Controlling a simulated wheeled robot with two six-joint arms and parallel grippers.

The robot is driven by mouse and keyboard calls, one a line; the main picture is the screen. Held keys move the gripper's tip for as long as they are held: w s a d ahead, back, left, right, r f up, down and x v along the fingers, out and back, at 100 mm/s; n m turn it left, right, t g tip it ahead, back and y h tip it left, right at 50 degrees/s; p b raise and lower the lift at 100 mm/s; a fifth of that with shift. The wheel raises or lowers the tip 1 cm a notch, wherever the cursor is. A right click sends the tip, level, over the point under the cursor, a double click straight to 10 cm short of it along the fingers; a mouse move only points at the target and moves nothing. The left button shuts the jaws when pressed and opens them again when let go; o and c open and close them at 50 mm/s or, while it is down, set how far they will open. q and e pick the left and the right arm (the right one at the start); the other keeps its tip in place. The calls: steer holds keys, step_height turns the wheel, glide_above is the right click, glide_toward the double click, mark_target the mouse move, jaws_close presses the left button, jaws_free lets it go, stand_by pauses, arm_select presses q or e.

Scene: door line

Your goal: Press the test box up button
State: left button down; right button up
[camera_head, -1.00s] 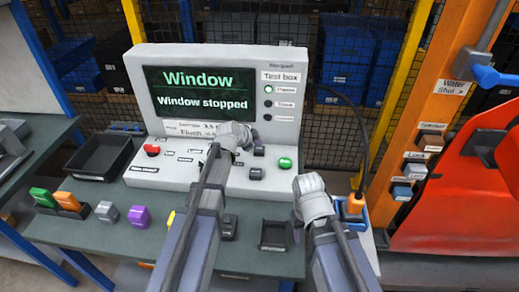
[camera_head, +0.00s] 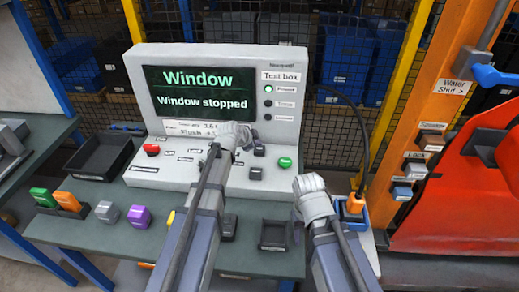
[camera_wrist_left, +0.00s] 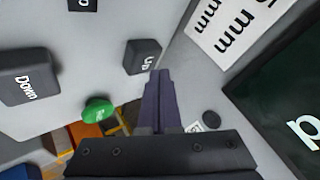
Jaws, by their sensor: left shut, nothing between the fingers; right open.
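The test box (camera_head: 220,182) is a pale console with a dark screen (camera_head: 200,92) reading "Window" and "Window stopped". Its dark up button (camera_head: 258,150) shows just right of my left gripper (camera_head: 240,138). The button also shows in the left wrist view (camera_wrist_left: 142,57), marked "Up". My left gripper's fingers (camera_wrist_left: 160,80) are shut and empty, with tips close beside the button's corner; I cannot tell whether they touch. The dark "Down" button (camera_wrist_left: 28,77) lies further off. My right gripper (camera_head: 312,186) is open, right of the console's front, and touches nothing visible.
A green button (camera_head: 285,162) and a red button (camera_head: 152,149) are on the console. An orange-handled thing (camera_head: 355,203) in a blue holder stands right of my right gripper.

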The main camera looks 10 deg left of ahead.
mark_target(257, 150)
arm_select(q)
steer(key=shift+f, duration=0.4)
arm_select(e)
steer(key=shift+f, duration=0.4)
